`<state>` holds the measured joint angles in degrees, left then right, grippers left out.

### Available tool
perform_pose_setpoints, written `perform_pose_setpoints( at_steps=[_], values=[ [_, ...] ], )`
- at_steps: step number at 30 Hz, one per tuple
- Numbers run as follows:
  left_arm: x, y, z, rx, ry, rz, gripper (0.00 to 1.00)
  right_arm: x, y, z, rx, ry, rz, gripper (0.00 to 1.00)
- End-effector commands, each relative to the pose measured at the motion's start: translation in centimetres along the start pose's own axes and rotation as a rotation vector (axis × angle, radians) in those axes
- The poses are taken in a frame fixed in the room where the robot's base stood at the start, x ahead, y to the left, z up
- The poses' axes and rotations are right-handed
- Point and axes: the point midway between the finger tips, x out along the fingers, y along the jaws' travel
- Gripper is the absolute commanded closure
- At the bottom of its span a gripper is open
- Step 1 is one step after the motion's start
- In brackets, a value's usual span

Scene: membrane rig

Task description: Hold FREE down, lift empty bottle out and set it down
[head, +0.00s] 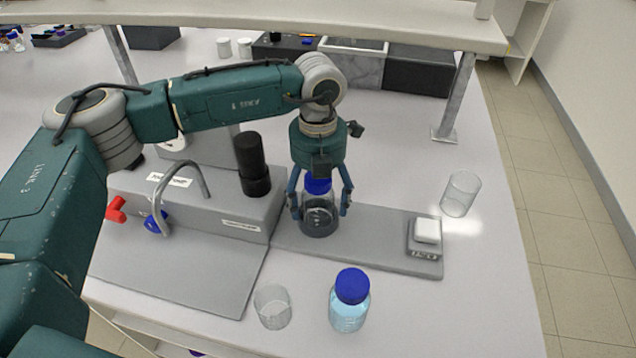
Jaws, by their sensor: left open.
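A clear bottle (319,219) with a blue cap stands upright on the grey base plate (375,245) of the rig and looks empty. My left gripper (320,204) comes down over it from above, open, with one finger on each side of the bottle. I cannot tell whether the fingers touch the glass. The gripper hides part of the cap. A white push key (427,230), likely FREE, sits on a small grey block at the right end of the plate; its label is too small to read surely. Nothing presses on it. My right gripper is not in view.
A second blue-capped bottle (349,310) with pale blue liquid stands on the front bench. Glass beakers stand left of it (273,307) and at the right (460,194). A black cylinder (252,165) and curved spout (183,180) rise from the rig. The front right bench is clear.

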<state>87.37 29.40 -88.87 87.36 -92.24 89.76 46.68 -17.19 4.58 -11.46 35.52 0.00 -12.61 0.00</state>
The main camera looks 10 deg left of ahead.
Motion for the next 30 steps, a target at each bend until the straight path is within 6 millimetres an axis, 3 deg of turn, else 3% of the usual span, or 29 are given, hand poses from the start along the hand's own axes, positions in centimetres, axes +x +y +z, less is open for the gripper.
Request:
perform_pose_setpoints(
  at_steps=[12,20,21,29,30],
  values=[
    [0.77,0.00,0.01,0.000,0.000,0.000,0.26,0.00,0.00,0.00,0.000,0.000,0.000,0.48],
    [0.75,-0.01,0.01,0.000,0.000,0.000,0.78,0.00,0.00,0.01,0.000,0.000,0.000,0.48],
    [0.75,-0.01,0.02,0.000,-0.001,0.000,0.79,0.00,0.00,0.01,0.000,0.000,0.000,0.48],
    [0.73,-0.01,0.04,0.000,-0.001,0.000,0.79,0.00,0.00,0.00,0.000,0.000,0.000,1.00],
    [0.73,-0.01,0.04,0.000,-0.001,0.000,0.79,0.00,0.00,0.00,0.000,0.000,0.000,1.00]
  ],
)
